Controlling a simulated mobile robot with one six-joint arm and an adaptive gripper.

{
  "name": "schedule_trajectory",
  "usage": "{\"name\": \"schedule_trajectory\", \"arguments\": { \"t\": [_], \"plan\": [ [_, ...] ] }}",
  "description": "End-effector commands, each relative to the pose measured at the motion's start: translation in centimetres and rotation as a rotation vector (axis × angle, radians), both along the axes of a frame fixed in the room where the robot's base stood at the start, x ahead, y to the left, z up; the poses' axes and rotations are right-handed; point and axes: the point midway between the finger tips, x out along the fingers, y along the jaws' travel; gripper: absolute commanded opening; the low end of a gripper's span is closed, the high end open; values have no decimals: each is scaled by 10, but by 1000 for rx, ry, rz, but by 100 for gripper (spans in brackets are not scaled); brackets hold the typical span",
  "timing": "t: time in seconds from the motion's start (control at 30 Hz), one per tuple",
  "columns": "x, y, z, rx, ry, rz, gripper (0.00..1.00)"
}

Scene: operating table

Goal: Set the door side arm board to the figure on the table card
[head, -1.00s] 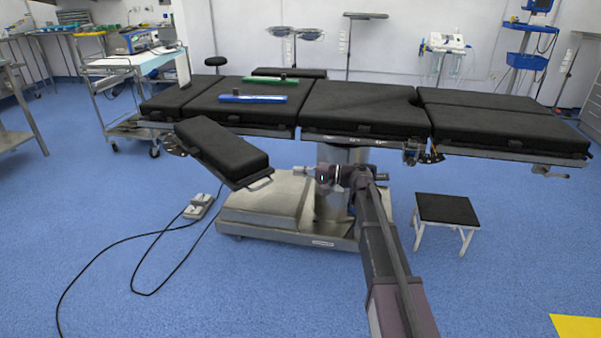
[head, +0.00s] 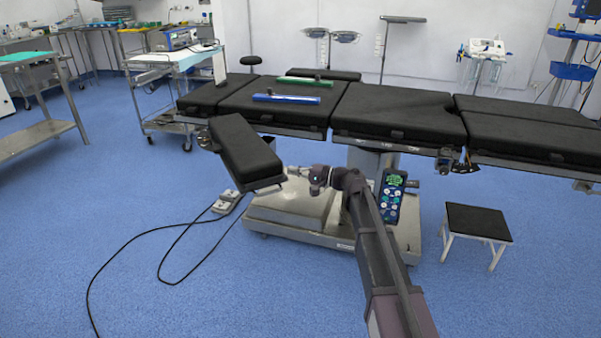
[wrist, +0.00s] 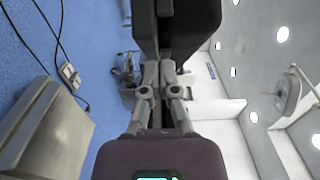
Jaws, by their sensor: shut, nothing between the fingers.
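The near arm board (head: 245,150), a black pad, sticks out from the table's near side at the left and points toward me. Its black pad fills the top of the wrist view (wrist: 145,28). My gripper (head: 292,171) is shut and empty at the right side of the board's free end. In the wrist view my fingertips (wrist: 159,68) are at the pad's edge; I cannot tell if they touch. A second arm board (head: 335,75) lies along the far side. A white card (head: 219,66) stands at the table's left end; no figure on it is readable.
The black operating table (head: 395,112) bears a blue bar (head: 286,98) and a green bar (head: 304,81). A handset (head: 391,197) hangs by the column. A step stool (head: 478,222) stands right, a foot pedal (head: 228,201) with cables left.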

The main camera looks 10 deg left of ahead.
Motion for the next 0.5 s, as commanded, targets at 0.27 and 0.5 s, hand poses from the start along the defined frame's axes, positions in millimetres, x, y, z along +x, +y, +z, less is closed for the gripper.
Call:
{"name": "schedule_trajectory", "arguments": {
  "t": [0.27, 0.5],
  "plan": [
    [-5, -2, -1, -2, 0, 0, 0],
    [-13, 5, -1, -3, 0, 0, 0]
  ]
}}
